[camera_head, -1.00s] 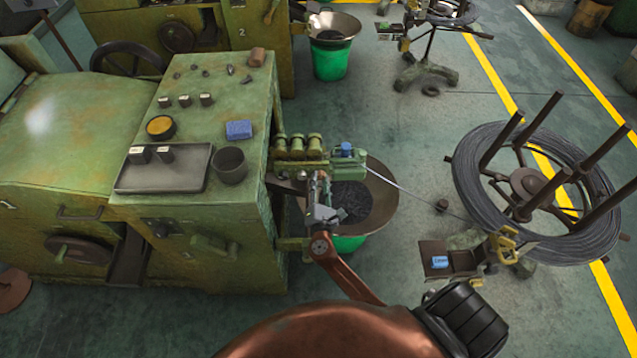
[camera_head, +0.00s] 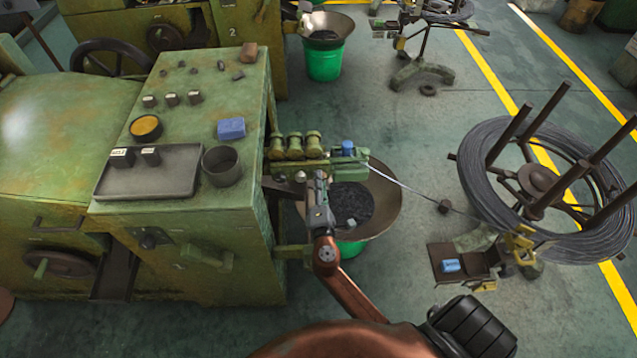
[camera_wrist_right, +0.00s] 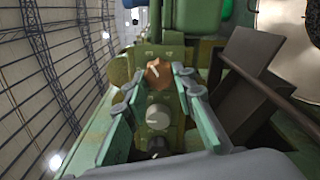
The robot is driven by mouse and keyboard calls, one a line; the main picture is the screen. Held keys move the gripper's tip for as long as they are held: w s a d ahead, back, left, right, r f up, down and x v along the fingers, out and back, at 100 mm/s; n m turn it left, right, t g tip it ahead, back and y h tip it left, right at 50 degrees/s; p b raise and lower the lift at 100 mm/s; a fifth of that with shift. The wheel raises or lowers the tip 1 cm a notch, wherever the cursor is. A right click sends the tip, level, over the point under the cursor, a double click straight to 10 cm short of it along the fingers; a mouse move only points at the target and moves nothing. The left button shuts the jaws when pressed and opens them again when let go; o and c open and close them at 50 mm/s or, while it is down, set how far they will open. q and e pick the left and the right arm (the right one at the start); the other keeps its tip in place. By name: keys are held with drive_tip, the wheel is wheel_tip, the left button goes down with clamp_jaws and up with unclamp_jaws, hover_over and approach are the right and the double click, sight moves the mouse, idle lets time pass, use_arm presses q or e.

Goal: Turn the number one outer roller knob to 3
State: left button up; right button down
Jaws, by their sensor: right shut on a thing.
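My right gripper (camera_head: 319,182) is at the roller unit on the side of the near green machine (camera_head: 185,230). In the right wrist view, its two fingers (camera_wrist_right: 158,78) are shut on a copper-coloured knob (camera_wrist_right: 158,71) with a pale pointer mark. A grey knob (camera_wrist_right: 158,116) and a black knob (camera_wrist_right: 157,146) sit in line below it, between the fingers and not gripped. The dial numbers cannot be read. In the head view the knobs are hidden behind the gripper, just below the green rollers (camera_head: 295,146). My left gripper is not in view.
A wire (camera_head: 415,190) runs from the roller unit towards a large wire coil (camera_head: 480,190) at right. A wide bowl (camera_head: 385,200) on a green bucket stands behind my gripper. A grey tray (camera_head: 150,185) and a dark cup (camera_head: 222,165) are on the machine top.

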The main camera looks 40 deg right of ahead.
idle(0.3)
drive_tip(key=c, duration=1.6)
unclamp_jaws()
drive_tip(key=shift+s, duration=0.1)
drive_tip(key=v, duration=1.2)
drive_tip(key=shift+f, duration=0.1)
